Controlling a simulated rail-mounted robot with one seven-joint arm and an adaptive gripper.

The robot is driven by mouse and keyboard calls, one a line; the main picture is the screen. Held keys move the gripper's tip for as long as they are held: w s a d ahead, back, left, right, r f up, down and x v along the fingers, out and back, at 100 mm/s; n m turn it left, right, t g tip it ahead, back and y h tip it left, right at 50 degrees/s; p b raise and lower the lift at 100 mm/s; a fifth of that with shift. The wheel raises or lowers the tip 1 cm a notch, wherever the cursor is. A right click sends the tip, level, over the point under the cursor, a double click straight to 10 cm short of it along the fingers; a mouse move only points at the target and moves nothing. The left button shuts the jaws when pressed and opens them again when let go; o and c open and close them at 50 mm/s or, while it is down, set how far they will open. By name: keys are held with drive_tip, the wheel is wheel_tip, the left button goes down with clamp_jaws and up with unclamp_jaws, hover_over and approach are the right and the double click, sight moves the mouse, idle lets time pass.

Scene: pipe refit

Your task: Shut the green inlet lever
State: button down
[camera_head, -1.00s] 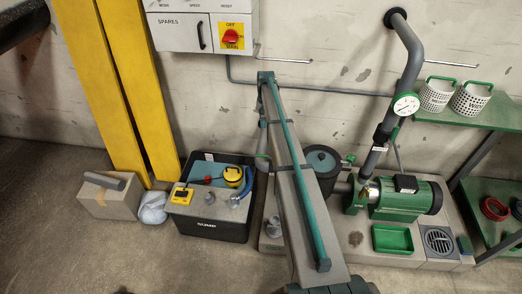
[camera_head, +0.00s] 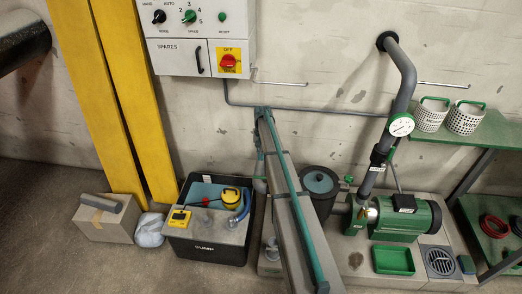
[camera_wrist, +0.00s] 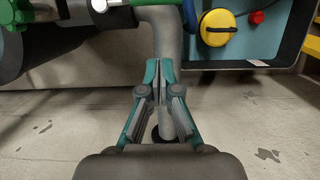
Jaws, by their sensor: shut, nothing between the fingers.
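My gripper (camera_wrist: 160,75) shows in the wrist view with its teal fingers shut and empty, in front of a grey pipe (camera_wrist: 168,35). A green part (camera_wrist: 140,2), possibly the inlet lever, is cut off at the top edge of the wrist view, apart from the fingertips. In the head view my arm hides the gripper and whatever is right behind it. A small green handle (camera_head: 349,180) shows beside the dark round tank there; I cannot tell whether it is the inlet lever.
The black sump bin (camera_head: 207,252) stands left of my arm, with a yellow round float (camera_head: 231,197) on it. The green pump (camera_head: 405,218) and green tray (camera_head: 393,261) are to the right. A control box (camera_head: 195,38) hangs on the wall above.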

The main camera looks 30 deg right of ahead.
drive_tip(key=x, duration=0.5)
drive_tip(key=shift+s+a+r, duration=0.15)
drive_tip(key=shift+s, duration=0.05)
drive_tip(key=shift+s+a+p, duration=0.45)
drive_tip(key=shift+s+a, duration=0.15)
drive_tip(key=shift+s, duration=0.35)
drive_tip(key=shift+s+a+f, duration=0.25)
drive_tip(key=shift+s+a, duration=0.05)
drive_tip(key=shift+s, duration=0.15)
drive_tip(key=shift+a, duration=0.2)
